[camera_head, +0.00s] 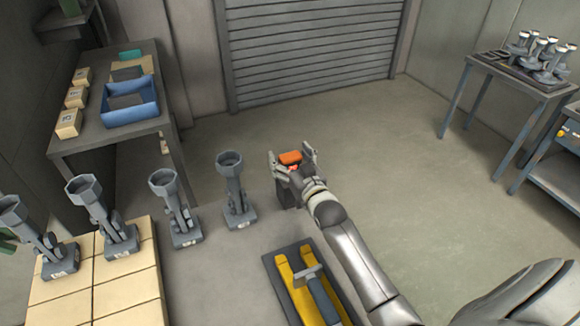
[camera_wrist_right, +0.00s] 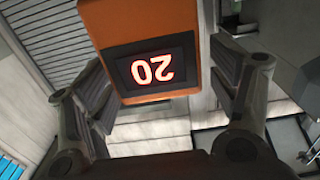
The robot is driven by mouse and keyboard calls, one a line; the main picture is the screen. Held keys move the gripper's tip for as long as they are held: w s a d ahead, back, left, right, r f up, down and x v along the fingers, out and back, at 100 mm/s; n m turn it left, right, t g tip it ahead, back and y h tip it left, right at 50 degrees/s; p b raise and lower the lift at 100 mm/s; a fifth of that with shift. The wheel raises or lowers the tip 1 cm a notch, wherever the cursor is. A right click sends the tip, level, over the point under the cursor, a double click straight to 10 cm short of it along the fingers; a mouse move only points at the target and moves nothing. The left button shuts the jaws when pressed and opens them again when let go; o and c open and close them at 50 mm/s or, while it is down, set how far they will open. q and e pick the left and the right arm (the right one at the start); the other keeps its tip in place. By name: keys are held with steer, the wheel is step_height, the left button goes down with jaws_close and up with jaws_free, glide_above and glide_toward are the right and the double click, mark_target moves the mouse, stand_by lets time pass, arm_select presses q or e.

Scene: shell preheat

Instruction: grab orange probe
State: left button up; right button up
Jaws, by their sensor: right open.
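The orange probe (camera_head: 290,157) sits at the middle of the head view, with a dark block (camera_head: 286,196) below it. My right gripper (camera_head: 292,161) is open, with one finger on each side of the probe. In the right wrist view the orange probe (camera_wrist_right: 145,22) is close in front, its dark display showing a lit red 20 upside down. My right gripper (camera_wrist_right: 165,95) also shows there, its fingers spread left and right of the probe. I cannot tell whether they touch it. My left gripper is not in view.
Several grey stands with cup tops, one here (camera_head: 234,187), line the left, some over tan blocks (camera_head: 85,283). A yellow and dark tray (camera_head: 268,262) holds a tool in front. A table with a blue bin (camera_head: 131,117) stands back left. The back floor is clear.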

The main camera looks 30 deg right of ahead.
steer(key=shift+r, duration=0.1)
steer(key=c, duration=1.2)
